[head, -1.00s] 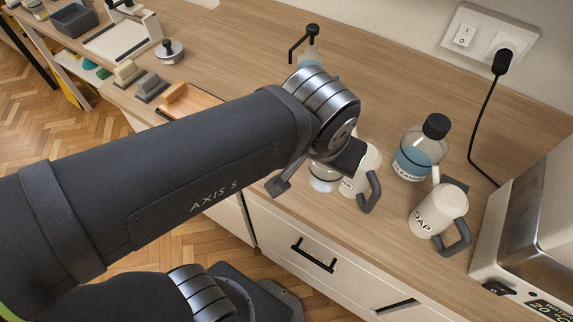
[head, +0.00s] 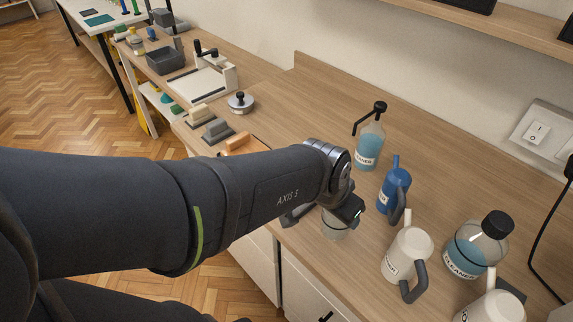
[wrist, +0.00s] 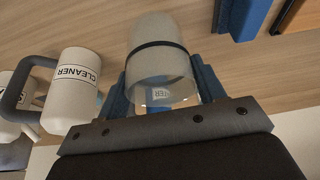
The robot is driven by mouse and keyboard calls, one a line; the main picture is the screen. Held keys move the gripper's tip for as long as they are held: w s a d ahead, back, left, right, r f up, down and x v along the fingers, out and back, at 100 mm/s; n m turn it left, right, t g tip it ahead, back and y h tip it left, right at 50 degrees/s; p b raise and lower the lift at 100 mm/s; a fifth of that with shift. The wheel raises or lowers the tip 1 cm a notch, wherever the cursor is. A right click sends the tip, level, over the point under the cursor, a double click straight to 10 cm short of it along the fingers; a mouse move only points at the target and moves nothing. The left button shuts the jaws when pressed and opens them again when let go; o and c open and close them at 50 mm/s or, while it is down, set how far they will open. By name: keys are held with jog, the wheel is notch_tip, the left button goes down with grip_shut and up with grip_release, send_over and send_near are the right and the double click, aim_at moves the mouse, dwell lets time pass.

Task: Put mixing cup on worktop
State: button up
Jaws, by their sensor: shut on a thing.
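The mixing cup (wrist: 162,66) is a translucent cup with a dark band, seen close up in the wrist view. My gripper (wrist: 164,92) is shut on it, with a blue finger on each side. In the head view the cup (head: 335,226) shows below my gripper (head: 343,207), near the front edge of the worktop (head: 300,108). My gripper hides its upper part. I cannot tell whether its base touches the wood.
A white jug (head: 407,252), a blue jug (head: 394,190) and a pump bottle (head: 368,148) stand right of the cup. A round cleaner bottle (head: 474,247) and another white jug (head: 492,306) are farther right. Bare wood lies behind my gripper.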

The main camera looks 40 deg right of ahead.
jog(key=shift+f, duration=1.8)
jog(key=shift+f, duration=0.15)
jog(key=o, duration=1)
jog(key=shift+o, duration=0.2)
jog(key=v, duration=1.7)
jog(key=shift+s, duration=0.35)
jog(key=x, duration=1.7)
jog(key=shift+w, duration=0.4)
jog(key=shift+a, duration=0.1)
